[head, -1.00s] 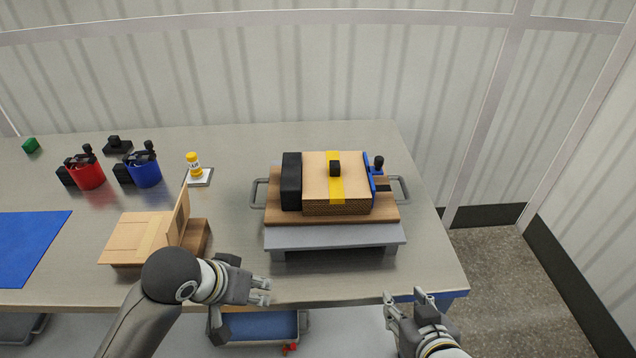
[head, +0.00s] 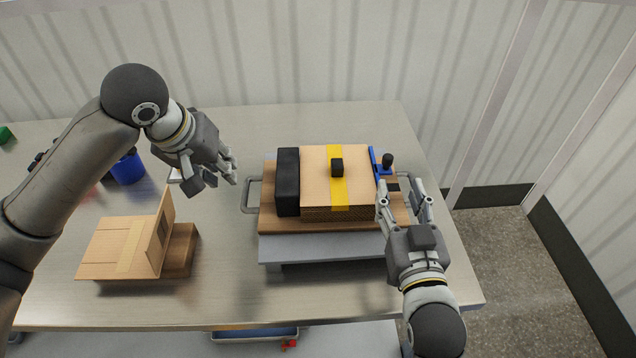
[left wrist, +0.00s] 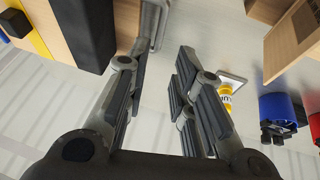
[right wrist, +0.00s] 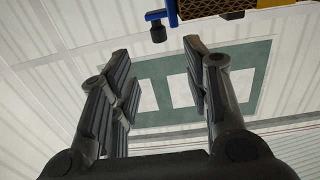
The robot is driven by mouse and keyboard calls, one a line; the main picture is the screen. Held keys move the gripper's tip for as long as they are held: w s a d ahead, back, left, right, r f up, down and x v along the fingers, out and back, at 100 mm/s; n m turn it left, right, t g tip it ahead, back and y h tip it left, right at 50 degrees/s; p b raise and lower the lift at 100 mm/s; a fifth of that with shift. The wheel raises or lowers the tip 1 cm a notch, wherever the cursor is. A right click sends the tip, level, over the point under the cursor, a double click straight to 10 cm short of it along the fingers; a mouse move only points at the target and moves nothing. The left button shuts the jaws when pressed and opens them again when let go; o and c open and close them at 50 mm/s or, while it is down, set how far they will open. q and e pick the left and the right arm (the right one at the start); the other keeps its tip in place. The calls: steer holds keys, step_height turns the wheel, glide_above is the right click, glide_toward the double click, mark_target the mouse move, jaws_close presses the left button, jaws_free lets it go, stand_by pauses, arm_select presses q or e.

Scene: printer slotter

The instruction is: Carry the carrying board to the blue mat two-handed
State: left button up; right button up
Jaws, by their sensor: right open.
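The wooden carrying board (head: 275,223) lies on a grey stand (head: 310,246) on the table. It bears a black block (head: 288,182), a cardboard box (head: 313,180) with yellow tape, and a blue part (head: 375,166). Its left grey handle (head: 248,196) is bare; it also shows in the left wrist view (left wrist: 153,25). My left gripper (head: 226,176) is open and empty, left of this handle and apart from it. The blue mat is not visible.
An open cardboard box (head: 125,248) stands on the table left of the stand. A blue holder (head: 127,170) is partly behind my left arm. A yellow-and-white bottle (left wrist: 226,93) shows in the left wrist view. The front table strip is clear.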

mark_target(245, 190)
arm_select(q)
steer(key=x, duration=1.1)
steer(key=shift+s, duration=0.1)
arm_select(e)
steer(key=w, duration=1)
steer(key=shift+w+d, duration=0.1)
steer(key=shift+w, duration=0.3)
arm_select(q)
steer(key=c, duration=0.4)
arm_select(e)
steer(key=c, duration=0.4)
arm_select(q)
jaws_close()
arm_select(e)
jaws_close()
